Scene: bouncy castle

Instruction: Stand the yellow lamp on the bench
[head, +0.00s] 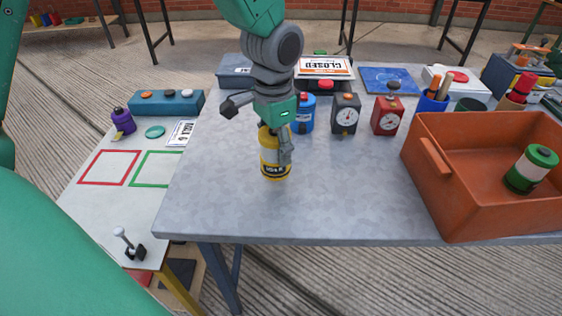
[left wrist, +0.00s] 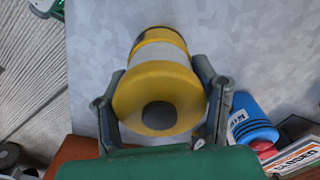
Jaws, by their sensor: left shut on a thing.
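The yellow lamp (head: 274,168) is upright over the open middle of the grey bench (head: 345,200), near its front left part. A dark label band shows on its side. I cannot tell whether its base touches the bench. My left gripper (head: 276,143) comes down from above and is shut on the lamp's upper part. In the left wrist view the fingers (left wrist: 163,105) lie on both sides of the lamp (left wrist: 155,88), whose yellow end with a dark centre faces the camera. My right gripper is not in view.
An orange crate (head: 480,208) with a green-and-white lamp (head: 531,170) stands on the right. Behind are a blue canister (head: 304,118), a dark gauge box (head: 345,116) and a red one (head: 388,116). A lower white table (head: 108,200) adjoins on the left. The bench front is clear.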

